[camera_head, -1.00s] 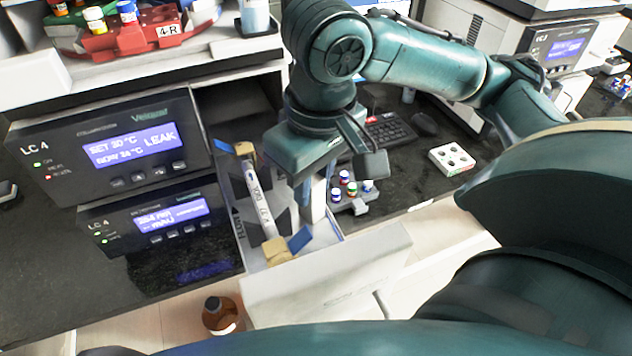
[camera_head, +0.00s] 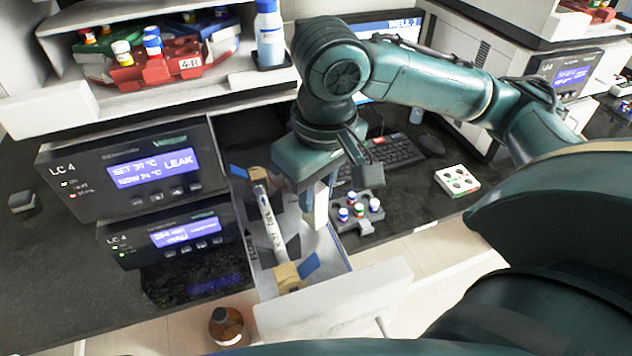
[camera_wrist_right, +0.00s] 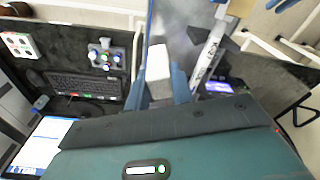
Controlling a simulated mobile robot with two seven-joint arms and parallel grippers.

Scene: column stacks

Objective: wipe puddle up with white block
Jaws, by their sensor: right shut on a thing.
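My right gripper (camera_head: 310,203) points down into the open drawer (camera_head: 335,252) beside the instrument. It is shut on the white block (camera_head: 321,208), which hangs below the fingers. In the right wrist view the white block (camera_wrist_right: 158,66) sits between the two blue-grey fingers. I cannot tell whether its lower end touches the drawer floor. I cannot make out the puddle's outline; the arm and block hide part of the drawer floor. My left gripper is not in view.
A labelled white column (camera_head: 272,222) in tan holders with blue tabs lies left of the block. The instrument's upper screen (camera_head: 155,168) reads LEAK. A brown bottle (camera_head: 227,327) stands near the drawer front. A vial rack (camera_head: 359,211) and keyboard (camera_head: 395,153) are to the right.

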